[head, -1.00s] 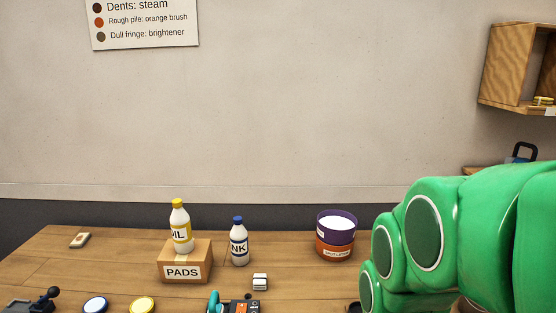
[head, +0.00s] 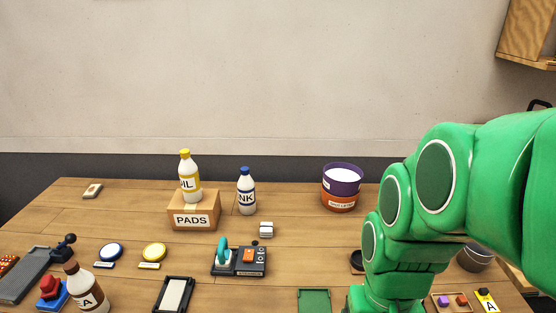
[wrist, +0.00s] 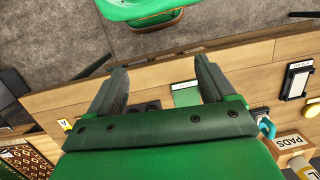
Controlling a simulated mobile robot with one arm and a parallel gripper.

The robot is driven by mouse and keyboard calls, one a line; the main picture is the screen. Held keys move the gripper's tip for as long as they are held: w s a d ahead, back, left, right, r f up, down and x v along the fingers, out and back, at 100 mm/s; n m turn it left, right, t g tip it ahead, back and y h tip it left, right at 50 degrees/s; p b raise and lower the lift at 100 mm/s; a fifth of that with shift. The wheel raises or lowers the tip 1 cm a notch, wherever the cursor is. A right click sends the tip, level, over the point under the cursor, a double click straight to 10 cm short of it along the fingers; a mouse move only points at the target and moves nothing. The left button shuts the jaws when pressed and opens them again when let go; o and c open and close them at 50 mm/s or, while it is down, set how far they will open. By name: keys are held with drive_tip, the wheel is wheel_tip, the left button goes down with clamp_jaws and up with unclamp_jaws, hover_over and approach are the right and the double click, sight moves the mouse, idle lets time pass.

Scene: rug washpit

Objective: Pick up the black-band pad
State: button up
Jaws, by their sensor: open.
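A small white pad with a dark band (head: 266,230) lies on the table in the head view, right of the PADS box (head: 193,211) and behind the black device with a teal handle. It appears to be the black-band pad, though its band is small to see. Another small pale pad (head: 92,190) with a brownish mark lies at the far left. My gripper (wrist: 160,66) is open and empty in the wrist view, its fingers wide apart over the table's edge. I cannot make out the dark-banded pad in the wrist view. My green arm fills the right of the head view.
An oil bottle (head: 188,178) stands on the box, with an ink bottle (head: 246,192) beside it. Stacked purple and orange tubs (head: 341,187) stand farther right. The teal-handled device (head: 239,260), a black-framed tray (head: 174,296) and a green mat (head: 314,301) lie nearer.

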drive_tip(key=w+a+m+y, duration=0.35)
drive_tip(key=w+a, duration=0.45)
drive_tip(key=w, duration=0.4)
drive_tip(key=m+y, duration=0.7)
drive_tip(key=m, duration=0.1)
hover_over(265, 226)
drive_tip(key=s+d, duration=0.4)
drive_tip(key=s, duration=0.8)
wheel_tip(265, 226, down, 10)
drive_tip(key=r, duration=0.1)
drive_tip(key=w+f+m, duration=0.1)
drive_tip(key=w+f, duration=0.2)
drive_tip(key=w+f+m+t+y, duration=0.1)
drive_tip(key=w+f+m, duration=0.1)
drive_tip(key=w+f, duration=0.1)
drive_tip(key=w+f+m+t+y, duration=0.1)
drive_tip(key=w+f+m, duration=0.1)
drive_tip(key=w+f, duration=0.2)
drive_tip(key=shift+w+d, duration=0.35)
drive_tip(key=shift+w, duration=0.2)
drive_tip(key=shift+w+d+f+m, duration=0.1)
drive_tip(key=shift+w+f+m, duration=0.3)
drive_tip(key=shift+m, duration=0.05)
drive_tip(key=shift+y, duration=0.25)
drive_tip(key=shift+x, duration=3.9)
drive_tip(key=shift+w+f, duration=0.1)
drive_tip(key=shift+f, duration=0.1)
drive_tip(key=c, duration=1)
